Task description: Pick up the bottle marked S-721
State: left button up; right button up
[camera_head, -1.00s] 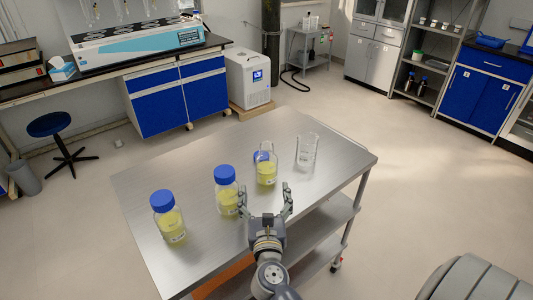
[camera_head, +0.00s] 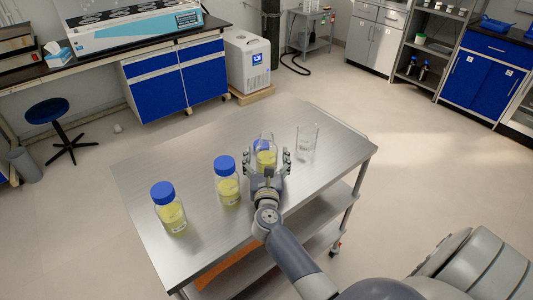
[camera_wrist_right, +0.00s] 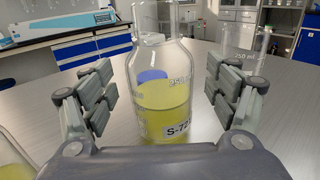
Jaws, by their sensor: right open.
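The bottle marked S-72, its last character cut off from clear view (camera_wrist_right: 165,100), is clear glass with yellow liquid and an open neck. It stands upright on the steel table and also shows in the head view (camera_head: 265,155). My right gripper (camera_head: 267,160) is open, with one finger on each side of this bottle; in the wrist view gaps show between the fingers and the glass. A blue cap (camera_wrist_right: 152,76) shows through the glass, behind the bottle. My left gripper is not in view.
Two blue-capped bottles of yellow liquid stand to the left, one near (camera_head: 228,186) and one farther left (camera_head: 170,214). An empty glass beaker (camera_head: 307,142) stands to the right. The steel table (camera_head: 145,175) is clear at its left back.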

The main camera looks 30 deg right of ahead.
jog(key=shift+w+d, duration=0.4)
jog(key=shift+w, duration=0.15)
jog(key=shift+w+d+f, duration=0.15)
jog(key=shift+w+d, duration=0.05)
jog(key=shift+w, duration=0.05)
jog(key=shift+c, duration=0.3)
jog(key=c, duration=1.4)
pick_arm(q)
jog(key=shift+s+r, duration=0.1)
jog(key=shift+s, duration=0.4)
pick_arm(e)
jog(key=shift+r, duration=0.2)
